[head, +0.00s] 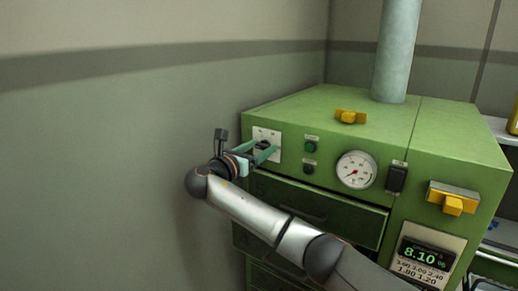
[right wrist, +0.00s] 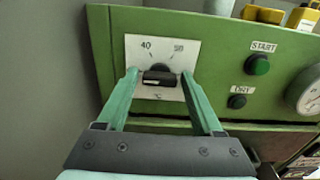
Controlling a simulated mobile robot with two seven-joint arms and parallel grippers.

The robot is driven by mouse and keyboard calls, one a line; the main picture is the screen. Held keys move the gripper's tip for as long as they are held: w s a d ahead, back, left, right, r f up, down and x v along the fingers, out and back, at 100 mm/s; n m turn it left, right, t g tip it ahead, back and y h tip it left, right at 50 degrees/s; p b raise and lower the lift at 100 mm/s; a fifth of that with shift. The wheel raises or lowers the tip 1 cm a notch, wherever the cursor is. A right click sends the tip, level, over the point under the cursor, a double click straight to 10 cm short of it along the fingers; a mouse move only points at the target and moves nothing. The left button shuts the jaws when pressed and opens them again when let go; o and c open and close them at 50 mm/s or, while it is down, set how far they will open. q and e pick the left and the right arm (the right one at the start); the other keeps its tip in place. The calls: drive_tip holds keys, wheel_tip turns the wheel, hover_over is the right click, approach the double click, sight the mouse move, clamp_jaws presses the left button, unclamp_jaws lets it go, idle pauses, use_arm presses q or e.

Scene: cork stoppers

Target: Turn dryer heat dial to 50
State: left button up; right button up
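The heat dial is a black knob (right wrist: 159,78) on a white plate (right wrist: 138,51) at the left end of the green dryer's front (head: 335,138). My right gripper (right wrist: 160,75) is open, with one green finger on each side of the knob and a small gap showing on both sides. It also shows at the plate in the head view (head: 268,150). My left gripper is out of view.
START (right wrist: 258,65) and DRY (right wrist: 237,102) buttons sit right of the dial. A round gauge (head: 356,170), a black switch (head: 396,178) and a yellow latch (head: 452,198) are farther right. A drawer (head: 318,207) is below. A display (head: 424,254) reads 8.10.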

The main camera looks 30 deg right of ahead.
clamp_jaws()
idle(0.3)
